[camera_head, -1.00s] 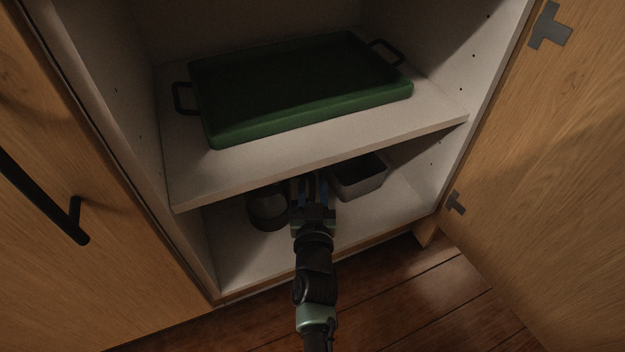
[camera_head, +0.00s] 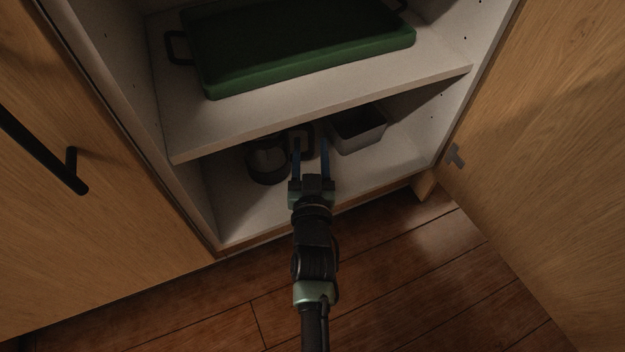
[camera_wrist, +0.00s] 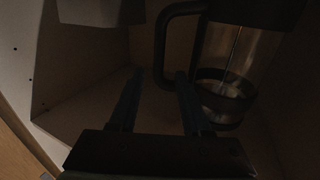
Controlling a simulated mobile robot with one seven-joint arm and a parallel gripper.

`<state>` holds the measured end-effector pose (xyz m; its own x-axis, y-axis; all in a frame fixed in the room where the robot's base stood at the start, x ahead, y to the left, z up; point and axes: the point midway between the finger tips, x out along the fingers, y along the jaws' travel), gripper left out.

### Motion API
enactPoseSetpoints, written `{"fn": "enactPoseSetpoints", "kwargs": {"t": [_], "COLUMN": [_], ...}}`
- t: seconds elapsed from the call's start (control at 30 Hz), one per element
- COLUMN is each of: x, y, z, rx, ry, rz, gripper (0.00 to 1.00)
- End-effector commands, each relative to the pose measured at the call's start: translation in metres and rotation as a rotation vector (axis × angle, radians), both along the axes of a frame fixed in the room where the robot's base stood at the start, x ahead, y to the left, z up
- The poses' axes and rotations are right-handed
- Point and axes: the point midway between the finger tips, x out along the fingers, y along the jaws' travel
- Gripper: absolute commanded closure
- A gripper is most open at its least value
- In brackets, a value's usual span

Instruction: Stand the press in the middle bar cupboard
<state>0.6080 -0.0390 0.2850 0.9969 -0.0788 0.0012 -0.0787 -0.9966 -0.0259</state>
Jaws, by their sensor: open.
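The press (camera_head: 267,163) is a dark cylinder on the cupboard's lower level, left of centre, and appears upright. Its dark loop handle (camera_head: 301,140) points right. In the wrist view, the press (camera_wrist: 232,60) has a clear body, a thin rod and a dark band. My gripper (camera_head: 311,142) is open and empty in front of the handle. In the wrist view, the fingertips (camera_wrist: 160,73) are spread, with the handle (camera_wrist: 163,45) just beyond them. I cannot tell whether a finger touches it. The cupboard (camera_head: 320,105) is open; the shelf hides part of the press top.
A grey bin (camera_head: 357,130) stands right of the press. A green tray (camera_head: 310,65) with black handles lies on the shelf above. The open door (camera_head: 540,130) bounds the right, a closed door (camera_head: 60,230) the left. Wooden floor (camera_head: 400,270) in front is clear.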

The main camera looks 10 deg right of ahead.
Motion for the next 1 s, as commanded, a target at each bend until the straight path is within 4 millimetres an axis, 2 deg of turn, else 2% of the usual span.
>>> {"fn": "enactPoseSetpoints", "kwargs": {"t": [0.27,0.4,0.6,1.0], "x": [-0.020,-0.049,-0.072,-0.078], "y": [0.001,0.002,0.003,0.004], "z": [-0.001,0.003,0.002,0.000], "rx": [-0.010,-0.008,-0.007,-0.007], "ry": [0.004,0.007,0.004,0.002], "rz": [0.004,0.001,0.000,0.000], "gripper": [0.52,0.52,0.52,0.52]}}
